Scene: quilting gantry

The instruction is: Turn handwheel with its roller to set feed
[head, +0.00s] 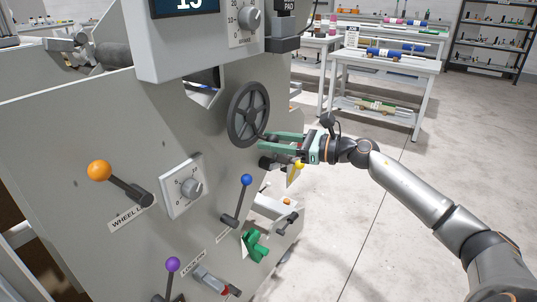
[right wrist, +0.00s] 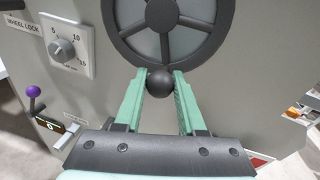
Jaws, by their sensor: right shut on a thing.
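The dark grey spoked handwheel (head: 249,114) is mounted on the grey machine panel. It also shows in the right wrist view, cut off at the top (right wrist: 162,15). A round black knob (right wrist: 160,82), its roller, sits at the low part of the wheel's rim. My right gripper (head: 267,140) reaches in from the right at the wheel's lower edge. In the right wrist view its green fingers (right wrist: 160,84) are shut on the knob, one on each side. In the head view the fingers hide the knob. My left gripper is not in view.
Near the wheel are an orange-ball lever (head: 99,171) marked WHEEL LOCK, a dial (head: 190,187), a blue-ball lever (head: 246,180), a purple-ball lever (head: 173,265) and a green part (head: 255,245). A display box (head: 205,45) overhangs above. Open floor lies right, before white tables (head: 385,62).

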